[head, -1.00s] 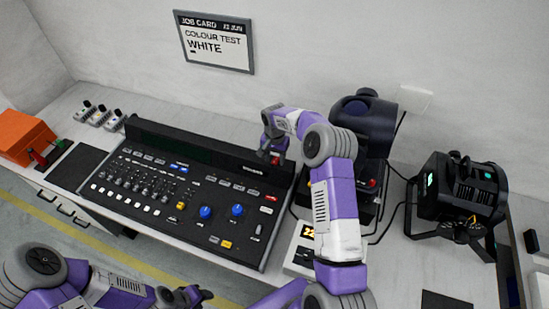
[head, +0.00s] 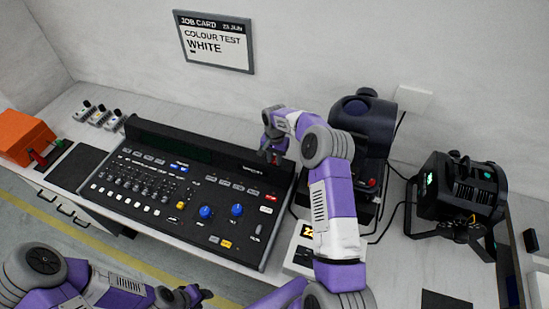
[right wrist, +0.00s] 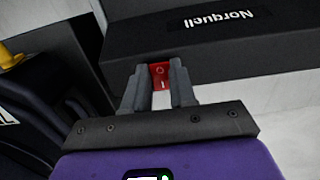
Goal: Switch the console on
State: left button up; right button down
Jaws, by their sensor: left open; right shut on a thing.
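The black console (head: 215,147) stands on the bench, with faders, buttons and blue knobs on top. Its display strip looks dark. In the right wrist view the console's rear face (right wrist: 225,52), lettered "Norquell", carries a red rocker switch (right wrist: 160,75) marked with a line and a circle. My right gripper (right wrist: 158,80) has its fingers on either side of the switch, shut on it. In the head view my right gripper (head: 272,156) is at the console's back edge, and the switch is mostly hidden. My left gripper (head: 197,295) is open and empty in front of the bench.
A job card (head: 216,42) on the wall reads "COLOUR TEST WHITE". Dark stage lamps (head: 364,125) (head: 462,190) with cables stand right of the console. An orange case (head: 24,137) and several small switch boxes (head: 98,114) are at left.

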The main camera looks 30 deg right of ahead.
jog(key=shift+w+d+g+y, duration=0.2)
jog(key=shift+g+y, duration=0.3)
jog(key=shift+y, duration=0.1)
pick_arm(q)
jog(key=shift+f+b, duration=0.4)
pick_arm(e)
jog(key=shift+w+d+g+y, duration=0.1)
jog(key=shift+g+y, duration=0.2)
jog(key=shift+y, duration=0.1)
pick_arm(q)
jog(key=shift+f, duration=0.1)
pick_arm(e)
jog(key=shift+r, duration=0.1)
jog(key=c, duration=0.9)
grip_release()
